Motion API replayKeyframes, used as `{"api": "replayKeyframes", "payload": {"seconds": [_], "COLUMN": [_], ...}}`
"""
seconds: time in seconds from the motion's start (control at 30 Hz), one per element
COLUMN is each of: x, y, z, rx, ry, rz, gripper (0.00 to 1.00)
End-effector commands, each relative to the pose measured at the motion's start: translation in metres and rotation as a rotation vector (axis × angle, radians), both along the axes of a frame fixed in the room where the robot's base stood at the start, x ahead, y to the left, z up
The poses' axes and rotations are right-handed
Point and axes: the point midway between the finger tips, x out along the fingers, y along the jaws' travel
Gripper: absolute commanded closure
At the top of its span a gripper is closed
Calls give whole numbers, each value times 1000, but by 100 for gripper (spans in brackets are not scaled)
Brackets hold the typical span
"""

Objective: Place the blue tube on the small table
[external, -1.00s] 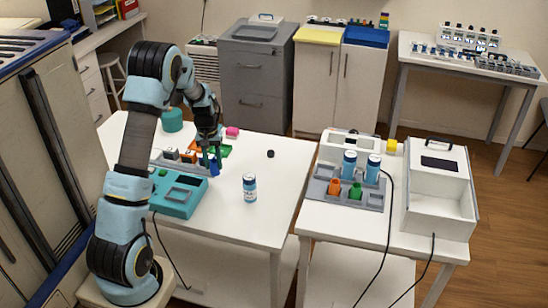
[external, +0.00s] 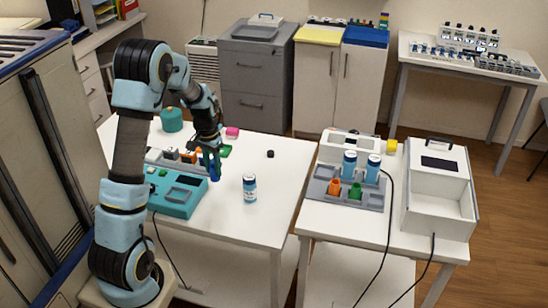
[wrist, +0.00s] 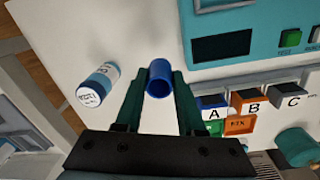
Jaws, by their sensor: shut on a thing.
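The blue tube (external: 214,174) is held upright between the dark green fingers of my gripper (external: 211,160), beside the teal device on the left white table (external: 265,175). In the wrist view the open-topped blue tube (wrist: 158,84) sits between the two fingertips of my gripper (wrist: 158,75). Its gap above the tabletop is hard to judge. A smaller white table (external: 310,218) stands to the right, apart from the left one. A white table (external: 405,62) also stands at the far right back; I cannot tell which is meant.
The teal device (external: 178,196) and labelled blocks (wrist: 248,100) lie close by. The right table bears a grey rack (external: 320,187) with bottles and tubes, and a white box (external: 437,200). The left table's right side is mostly clear.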

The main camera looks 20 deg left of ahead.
Motion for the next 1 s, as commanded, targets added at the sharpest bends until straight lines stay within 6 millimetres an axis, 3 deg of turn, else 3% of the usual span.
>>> {"api": "replayKeyframes", "payload": {"seconds": [0.03,0.2,0.53,0.87,1.0], "x": [2,2,1,43,63], "y": [0,-1,0,-67,-115], "z": [19,73,144,153,158], "rx": [0,0,1,10,14], "ry": [-10,-8,-4,0,-1], "rz": [-1,1,3,-105,-173], "gripper": [100,100,100,100,100]}}
